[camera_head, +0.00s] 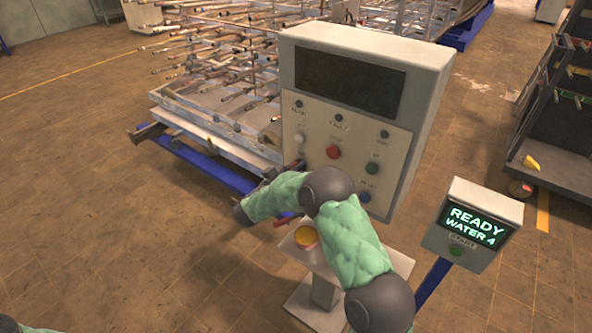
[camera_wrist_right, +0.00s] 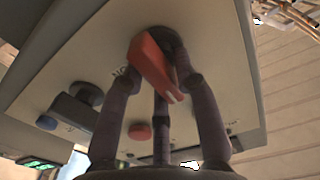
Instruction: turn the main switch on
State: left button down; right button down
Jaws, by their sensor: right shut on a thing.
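The control cabinet (camera_head: 428,75) stands in the middle with a dark, blank display (camera_head: 348,80). In the right wrist view, the main switch's red handle (camera_wrist_right: 152,65) sits on a dark round base on the cabinet's panel (camera_wrist_right: 85,55). The handle looks tilted in that view. My right gripper (camera_wrist_right: 162,82) has its fingers around the handle and is shut on it. My left gripper is out of view.
The panel also has a red button (camera_head: 333,152), a white one (camera_head: 299,138) and a blue one (camera_head: 364,197). A small box (camera_head: 487,205) at right reads "READY WATER 4". A rack of rods (camera_head: 215,60) stands behind. Open floor lies at left.

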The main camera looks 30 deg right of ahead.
jog(key=shift+s+f+m+b, duration=0.1)
jog(key=shift+f+m+b, duration=0.15)
jog(key=shift+m+b, duration=2.75)
jog(key=shift+f+m+b, duration=0.3)
jog(key=shift+m+b, duration=2.65)
jog(key=shift+b, duration=0.05)
jog(key=shift+s+f+m+b, duration=0.1)
jog(key=shift+f+m+b, duration=0.15)
jog(key=shift+m+b, duration=2.75)
jog(key=c, duration=1)
grip_release()
jog(key=shift+c, duration=0.2)
jog(key=v, duration=1.2)
